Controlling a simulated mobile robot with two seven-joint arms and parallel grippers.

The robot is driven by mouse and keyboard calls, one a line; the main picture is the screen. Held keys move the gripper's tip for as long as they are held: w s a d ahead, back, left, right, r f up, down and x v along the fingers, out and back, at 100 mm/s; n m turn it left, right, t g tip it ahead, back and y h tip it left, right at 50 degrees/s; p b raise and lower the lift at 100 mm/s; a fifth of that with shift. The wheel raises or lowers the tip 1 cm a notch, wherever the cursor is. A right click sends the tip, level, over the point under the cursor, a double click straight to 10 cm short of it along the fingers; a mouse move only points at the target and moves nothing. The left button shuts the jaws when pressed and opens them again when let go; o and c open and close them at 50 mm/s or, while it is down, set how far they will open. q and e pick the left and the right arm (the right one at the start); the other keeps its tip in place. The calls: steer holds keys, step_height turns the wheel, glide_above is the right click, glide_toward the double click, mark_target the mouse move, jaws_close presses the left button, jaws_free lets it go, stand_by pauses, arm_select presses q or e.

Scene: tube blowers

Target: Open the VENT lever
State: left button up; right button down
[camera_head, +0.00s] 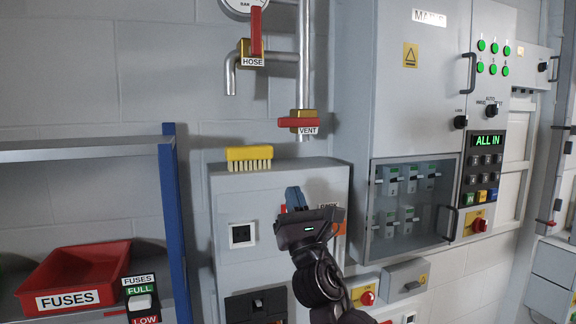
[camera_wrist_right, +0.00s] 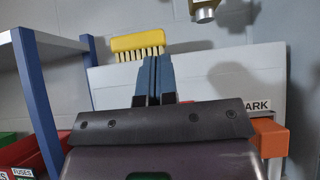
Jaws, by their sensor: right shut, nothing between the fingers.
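The VENT lever (camera_head: 290,122) is a red handle lying crosswise on a yellow valve body at the lower end of a vertical metal pipe. A white VENT label (camera_head: 308,131) sits just below it. My right gripper (camera_head: 294,191) is below the lever, in front of the grey cabinet, apart from the lever. Its blue fingers point up and are shut with nothing between them; they also show in the right wrist view (camera_wrist_right: 157,72). A pipe end (camera_wrist_right: 205,12) shows at the top of that view, but the lever itself does not. My left gripper is not in view.
A red HOSE lever (camera_head: 256,30) stands upright on the neighbouring pipe. A yellow brush (camera_head: 249,154) rests on top of the grey cabinet (camera_head: 230,200). A blue-posted shelf (camera_head: 172,220) with a red FUSES bin (camera_head: 75,280) is left. The MAINS cabinet (camera_head: 405,90) is right.

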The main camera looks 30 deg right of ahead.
mark_target(297, 122)
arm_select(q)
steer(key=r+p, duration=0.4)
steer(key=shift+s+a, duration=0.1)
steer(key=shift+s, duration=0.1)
arm_select(e)
steer(key=s+r+x, duration=0.2)
steer(key=x, duration=1)
steer(key=shift+a, duration=0.3)
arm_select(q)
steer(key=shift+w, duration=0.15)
arm_select(e)
steer(key=shift+w+r, duration=0.1)
steer(key=shift+w, duration=0.05)
steer(key=shift+w+m, duration=0.1)
steer(key=shift+m, duration=0.2)
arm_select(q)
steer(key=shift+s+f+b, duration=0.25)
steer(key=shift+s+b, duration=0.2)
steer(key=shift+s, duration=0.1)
arm_select(e)
steer(key=shift+a+r+m+g+h, duration=0.1)
steer(key=shift+r+m+g+h, duration=0.2)
steer(key=shift+m+h, duration=0.55)
